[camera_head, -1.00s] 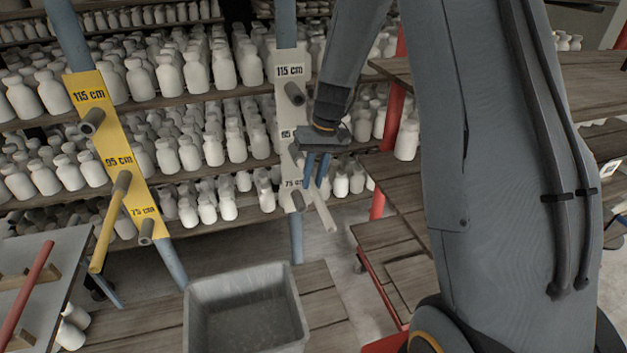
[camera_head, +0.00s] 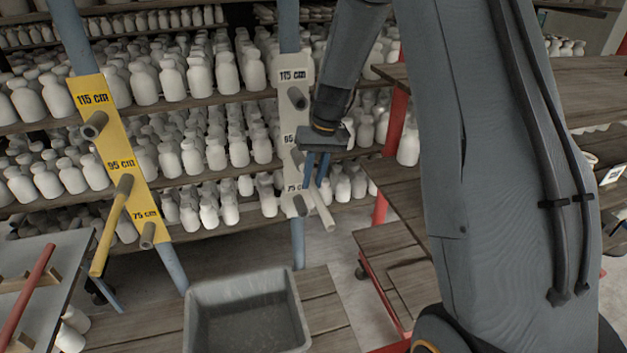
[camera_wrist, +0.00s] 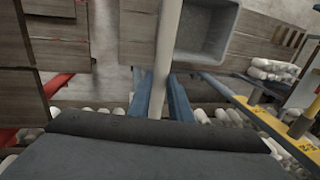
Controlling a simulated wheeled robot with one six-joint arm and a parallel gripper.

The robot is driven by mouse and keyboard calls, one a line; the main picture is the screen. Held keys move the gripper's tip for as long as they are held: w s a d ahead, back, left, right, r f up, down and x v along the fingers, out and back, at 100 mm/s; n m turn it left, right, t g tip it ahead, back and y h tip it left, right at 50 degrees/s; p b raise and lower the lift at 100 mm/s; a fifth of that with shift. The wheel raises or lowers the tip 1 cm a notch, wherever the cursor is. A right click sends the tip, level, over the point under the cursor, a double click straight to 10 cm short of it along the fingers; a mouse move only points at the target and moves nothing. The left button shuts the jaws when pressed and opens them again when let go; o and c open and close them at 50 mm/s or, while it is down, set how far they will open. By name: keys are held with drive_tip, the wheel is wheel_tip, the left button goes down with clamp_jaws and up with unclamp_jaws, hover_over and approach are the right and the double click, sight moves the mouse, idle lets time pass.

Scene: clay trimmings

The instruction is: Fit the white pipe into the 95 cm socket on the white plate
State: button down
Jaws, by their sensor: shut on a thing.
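The white plate (camera_head: 294,122) hangs on a blue post, with grey sockets at its 115 cm, middle and 75 cm marks. The middle socket (camera_head: 297,156) is beside my gripper, and its label is partly hidden. My gripper (camera_head: 317,182) points down just right of the plate and is shut on the white pipe (camera_head: 323,212). The pipe slants, its free end low and toward me. Its far end is hidden, so I cannot tell whether it touches the socket. In the wrist view, the pipe (camera_wrist: 168,45) runs up from between the blue fingers (camera_wrist: 165,98).
A yellow plate (camera_head: 118,140) at left holds a yellow pipe (camera_head: 110,235) in its 95 cm socket. A grey bin (camera_head: 200,318) stands below on planks. A red pipe (camera_head: 28,298) lies on the left table. Shelves of white bottles stand behind; wooden shelving (camera_head: 390,235) is at right.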

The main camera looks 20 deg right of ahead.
sight(329, 223)
drive_tip(key=shift+w, duration=0.6)
drive_tip(key=c, duration=1.5)
unclamp_jaws()
drive_tip(key=shift+c, duration=0.2)
wheel_tip(329, 223, up, 8)
drive_tip(key=d+b, duration=0.1)
drive_tip(key=b, duration=0.1)
drive_tip(key=shift+d+f+b, duration=0.2)
drive_tip(key=shift+d+b, duration=0.05)
drive_tip(key=shift+b, duration=0.05)
drive_tip(key=s+f, duration=0.2)
drive_tip(key=s, duration=0.6)
drive_tip(key=s+a+f+t+h, duration=0.1)
drive_tip(key=s, duration=0.7)
drive_tip(key=s+a+f+h+b, duration=0.1)
drive_tip(key=s+f, duration=0.1)
drive_tip(key=s, duration=0.6)
drive_tip(key=shift+a+f, duration=0.1)
drive_tip(key=shift+f, duration=0.2)
drive_tip(key=shift+c, duration=0.5)
